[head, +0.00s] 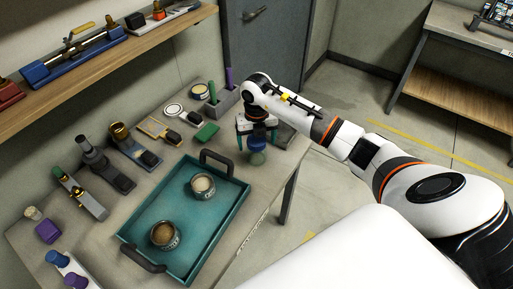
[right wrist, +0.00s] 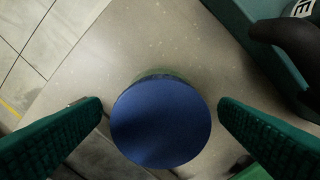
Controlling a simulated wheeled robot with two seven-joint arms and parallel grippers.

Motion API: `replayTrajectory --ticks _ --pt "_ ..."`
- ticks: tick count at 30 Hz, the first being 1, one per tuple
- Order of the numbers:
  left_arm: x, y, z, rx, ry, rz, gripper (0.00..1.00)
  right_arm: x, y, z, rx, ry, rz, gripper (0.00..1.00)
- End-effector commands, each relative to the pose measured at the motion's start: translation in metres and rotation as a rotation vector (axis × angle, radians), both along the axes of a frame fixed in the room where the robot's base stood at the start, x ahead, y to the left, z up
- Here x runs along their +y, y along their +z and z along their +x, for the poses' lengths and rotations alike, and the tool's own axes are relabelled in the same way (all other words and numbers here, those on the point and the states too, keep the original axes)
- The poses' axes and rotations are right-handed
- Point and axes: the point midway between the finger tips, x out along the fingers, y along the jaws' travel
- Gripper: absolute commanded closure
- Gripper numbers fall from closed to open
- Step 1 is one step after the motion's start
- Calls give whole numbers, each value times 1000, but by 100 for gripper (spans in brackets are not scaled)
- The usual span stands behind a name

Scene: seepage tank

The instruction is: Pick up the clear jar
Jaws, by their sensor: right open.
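A jar (head: 257,158) with a blue lid stands on the table near its right edge, just below my right gripper (head: 257,138). In the right wrist view its round blue lid (right wrist: 160,122) fills the space between the two green fingers. A sliver of pale greenish, see-through body shows past the lid; the rest is hidden beneath. My right gripper is open, with one finger on each side of the lid and a visible gap to both. My left gripper is not in view.
A teal tray (head: 236,207) with black handles holds two open cans (head: 203,185) left of the jar. A green block (head: 207,132), a grey holder (head: 221,103) and a grey block (head: 285,134) are near the gripper. Tools crowd the table's left side.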

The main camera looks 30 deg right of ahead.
Motion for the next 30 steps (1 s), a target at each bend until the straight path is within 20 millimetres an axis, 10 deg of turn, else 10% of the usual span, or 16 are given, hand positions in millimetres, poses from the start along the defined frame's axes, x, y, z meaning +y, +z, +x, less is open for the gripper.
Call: replayTrajectory --ticks 13,22,30 --pt "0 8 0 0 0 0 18 0 -23 0 -1 0 0 16" --pt "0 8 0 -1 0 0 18 0 -23 0 -1 0 1 65" --pt "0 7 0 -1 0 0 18 0 -20 1 -4 0 1 66"
